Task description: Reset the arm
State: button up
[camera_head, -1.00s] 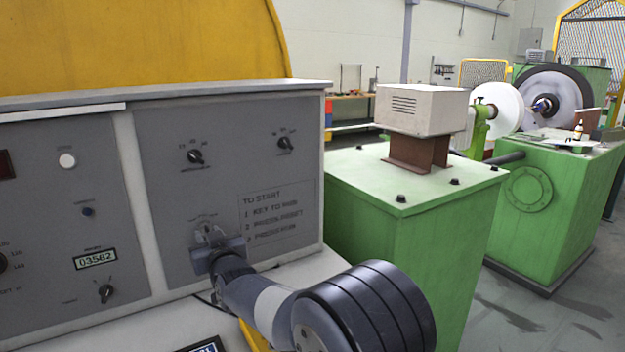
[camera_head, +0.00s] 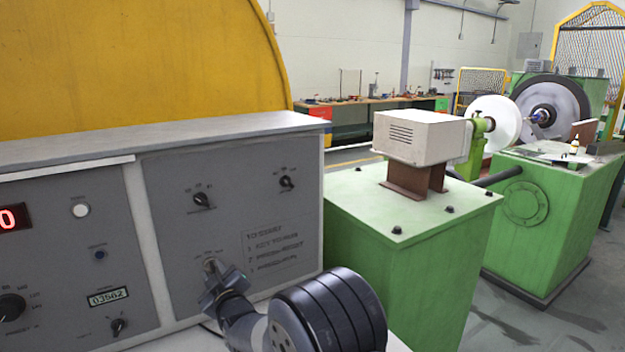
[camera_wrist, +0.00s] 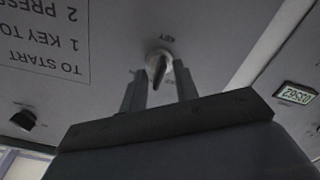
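The grey control panel (camera_head: 240,218) stands at the left with a key switch (camera_head: 209,265) low on it, beside printed start instructions. My gripper (camera_head: 222,284) is at the key switch, tilted, partly hidden by my own wrist in the head view. In the wrist view my gripper (camera_wrist: 159,82) has its two fingers apart, one on each side of the key (camera_wrist: 158,68), with a gap visible around it. The fingers look open and hold nothing that I can see. Whether a fingertip touches the key or panel is unclear.
A red display (camera_head: 14,218) is lit, showing a 0 at the frame edge. Knobs and a counter (camera_head: 108,296) sit on the panel. A green cabinet (camera_head: 375,255) with a beige box (camera_head: 418,137) stands close right of the panel.

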jog(key=shift+r+n+p, duration=0.15)
jog(key=shift+n+p, duration=0.95)
jog(key=shift+p, duration=0.95)
jog(key=b+v, duration=0.2)
jog(key=v, duration=0.7)
jog(key=shift+f+b, duration=0.2)
jog(key=shift+b, duration=0.15)
jog(key=shift+d, duration=0.1)
